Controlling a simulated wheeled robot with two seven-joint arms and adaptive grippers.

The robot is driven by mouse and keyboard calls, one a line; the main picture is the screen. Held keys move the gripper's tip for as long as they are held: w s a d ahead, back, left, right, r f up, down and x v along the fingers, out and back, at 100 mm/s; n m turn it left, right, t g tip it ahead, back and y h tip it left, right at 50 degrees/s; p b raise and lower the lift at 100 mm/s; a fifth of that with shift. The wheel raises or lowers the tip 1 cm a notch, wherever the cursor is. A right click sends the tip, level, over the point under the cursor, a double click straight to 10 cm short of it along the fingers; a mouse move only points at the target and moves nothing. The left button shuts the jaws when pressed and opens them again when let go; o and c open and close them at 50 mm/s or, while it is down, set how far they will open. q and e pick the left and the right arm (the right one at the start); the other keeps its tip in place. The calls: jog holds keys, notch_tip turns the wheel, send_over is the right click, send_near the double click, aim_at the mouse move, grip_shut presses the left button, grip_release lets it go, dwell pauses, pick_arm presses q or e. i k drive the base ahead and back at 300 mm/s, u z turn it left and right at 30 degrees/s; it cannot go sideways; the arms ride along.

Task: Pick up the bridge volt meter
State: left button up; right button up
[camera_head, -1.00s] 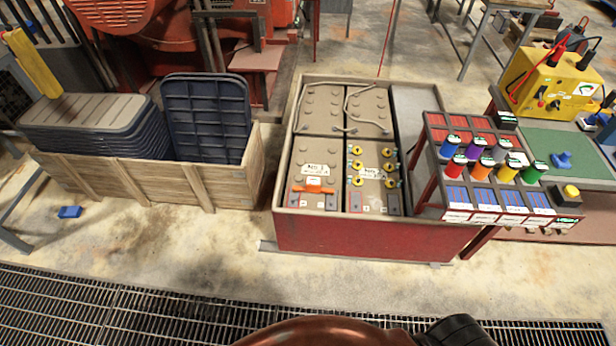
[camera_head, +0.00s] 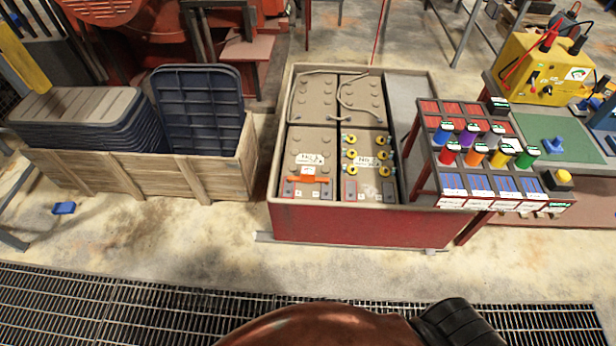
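I cannot tell for sure which thing is the bridge volt meter. A small orange bar (camera_head: 310,180) lies across the front of the left battery (camera_head: 305,150), between dark grey blocks, in the red crate. A yellow box (camera_head: 546,70) with a dial face, red and black clips and leads stands at the top right, on the bench with the green mat. Neither gripper shows in the view, so what they hold is hidden. A copper-coloured rounded part and a black ribbed part at the bottom edge look like parts of me.
The red crate (camera_head: 345,222) holds several batteries. Right of it, a rack (camera_head: 468,190) carries several coloured cylinders beside the green mat (camera_head: 580,143). A wooden crate (camera_head: 130,175) with dark trays stands left. A blue block (camera_head: 64,208) lies on the floor. Floor grating runs along the front.

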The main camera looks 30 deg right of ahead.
aim_at(307, 173)
jog(key=u, duration=0.1)
jog(key=i, duration=1.6)
jog(key=z, duration=0.7)
